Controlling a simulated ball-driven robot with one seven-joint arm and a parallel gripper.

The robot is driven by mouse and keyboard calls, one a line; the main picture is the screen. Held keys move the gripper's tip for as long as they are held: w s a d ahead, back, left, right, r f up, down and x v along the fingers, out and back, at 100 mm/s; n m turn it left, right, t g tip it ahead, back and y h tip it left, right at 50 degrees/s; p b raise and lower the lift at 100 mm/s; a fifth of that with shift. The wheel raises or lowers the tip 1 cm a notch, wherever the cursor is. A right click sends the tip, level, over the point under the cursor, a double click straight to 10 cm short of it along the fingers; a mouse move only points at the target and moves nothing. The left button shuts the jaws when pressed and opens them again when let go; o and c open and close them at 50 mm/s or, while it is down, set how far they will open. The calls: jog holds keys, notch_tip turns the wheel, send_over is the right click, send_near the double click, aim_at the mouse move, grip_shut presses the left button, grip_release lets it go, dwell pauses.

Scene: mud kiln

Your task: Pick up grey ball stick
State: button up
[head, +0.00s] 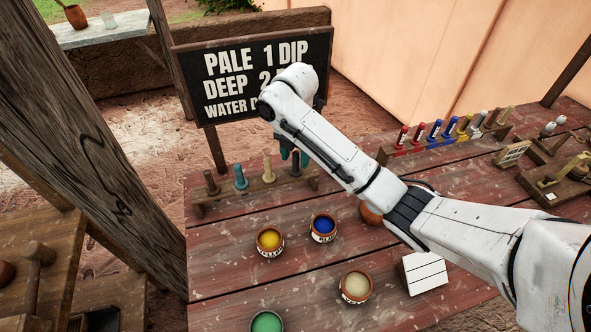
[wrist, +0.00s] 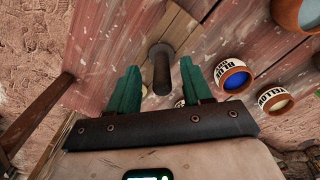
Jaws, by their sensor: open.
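The grey ball stick (head: 295,168) stands in the low wooden rack (head: 222,203) at the left end of the table, at the rack's right end. My gripper (head: 293,156) is at its upper part, partly hidden behind my arm. In the wrist view the dark grey stick (wrist: 161,72) stands between the two green fingers of my gripper (wrist: 160,85). The fingers are open, one on each side, with a visible gap to the stick.
Brown (head: 211,184), teal (head: 240,178) and tan (head: 268,171) sticks share the rack. Yellow (head: 269,241), blue (head: 323,228), cream (head: 355,286) and green (head: 267,322) pots stand in front. A black sign (head: 250,68) rises behind. Colored sticks (head: 435,131) stand in another rack at the right.

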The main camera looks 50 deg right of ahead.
aim_at(296, 171)
jog(key=shift+s+f, duration=0.1)
jog(key=shift+f, duration=1.5)
grip_shut()
